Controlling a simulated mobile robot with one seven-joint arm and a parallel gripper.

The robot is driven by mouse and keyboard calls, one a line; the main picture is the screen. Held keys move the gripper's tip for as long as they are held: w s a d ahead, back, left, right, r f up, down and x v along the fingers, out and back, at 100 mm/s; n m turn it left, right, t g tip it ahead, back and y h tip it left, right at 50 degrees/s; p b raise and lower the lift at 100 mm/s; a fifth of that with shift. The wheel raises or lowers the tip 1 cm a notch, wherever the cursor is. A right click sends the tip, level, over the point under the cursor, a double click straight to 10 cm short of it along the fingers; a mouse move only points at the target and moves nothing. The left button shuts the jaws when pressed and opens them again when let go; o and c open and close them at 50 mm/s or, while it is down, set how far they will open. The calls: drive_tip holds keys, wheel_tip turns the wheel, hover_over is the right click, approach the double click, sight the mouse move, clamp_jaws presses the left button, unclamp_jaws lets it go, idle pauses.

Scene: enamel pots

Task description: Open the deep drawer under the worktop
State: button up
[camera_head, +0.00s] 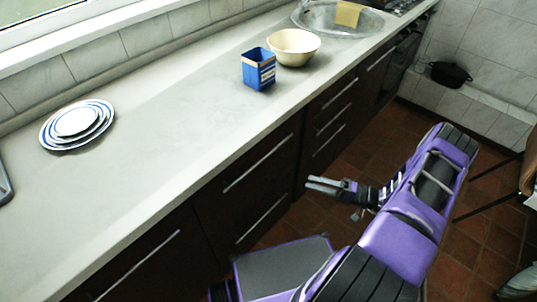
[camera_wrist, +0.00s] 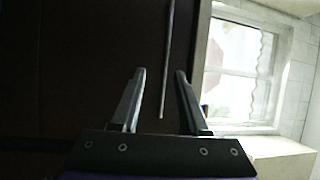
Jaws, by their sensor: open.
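Dark drawer fronts run under the pale worktop (camera_head: 190,125). One unit has a tall upper front (camera_head: 235,200) with a long bar handle (camera_head: 258,163), and a lower handle (camera_head: 262,220) beneath it. All fronts look closed. My gripper (camera_head: 312,185) is open and empty, out in front of the cabinets with its fingers pointing left. In the wrist view a bar handle (camera_wrist: 167,60) runs upright in the picture between the open fingers (camera_wrist: 160,75), against a dark front (camera_wrist: 70,60). It appears beyond the fingertips; I cannot tell which drawer it belongs to.
Tiled floor (camera_head: 290,215) lies open before the cabinets. A chair (camera_head: 527,175) stands at the right.

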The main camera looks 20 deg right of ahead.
drive_tip(key=w+a+r+t+p, duration=0.1)
drive_tip(key=w+a+r+p, duration=0.1)
drive_tip(key=w+a, duration=0.7)
drive_tip(key=a+r, duration=0.1)
drive_tip(key=a, duration=0.3)
drive_tip(key=shift+w+a+r+m, duration=0.25)
drive_tip(key=shift+w+r+m, duration=0.05)
drive_tip(key=shift+m, duration=0.1)
clamp_jaws()
idle(1.1)
